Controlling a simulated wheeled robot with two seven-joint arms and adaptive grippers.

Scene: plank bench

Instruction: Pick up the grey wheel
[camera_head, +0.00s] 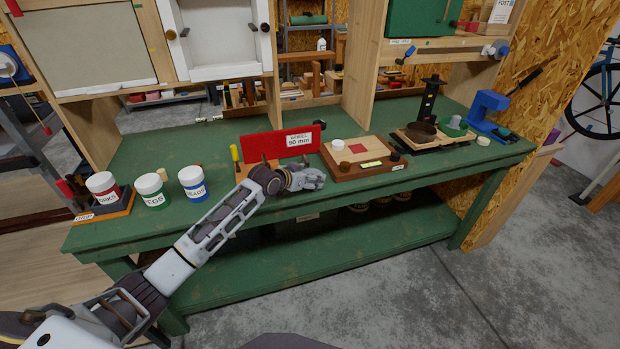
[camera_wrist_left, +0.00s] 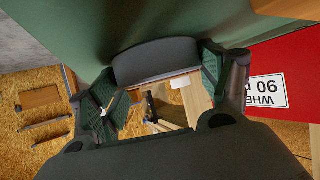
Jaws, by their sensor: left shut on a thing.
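The grey wheel (camera_wrist_left: 155,62) shows in the left wrist view as a dark grey rounded body between the two fingers. My left gripper (camera_wrist_left: 160,82) is shut on it, with one ribbed finger pad on each side. In the head view my left gripper (camera_head: 312,180) is low over the front part of the green bench, in front of a red panel (camera_head: 258,148) labelled "WHEEL 90 mm". The wheel cannot be made out there behind the gripper. I cannot tell whether the wheel touches the bench. My right gripper is not in view.
A wooden board (camera_head: 370,175) with small parts lies right of my left gripper. Labelled jars, such as the blue one (camera_head: 193,186), stand at the left. A black stand (camera_head: 430,100) and blue device (camera_head: 487,108) are at the right. The green bench top (camera_head: 190,150) has clear room behind the jars.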

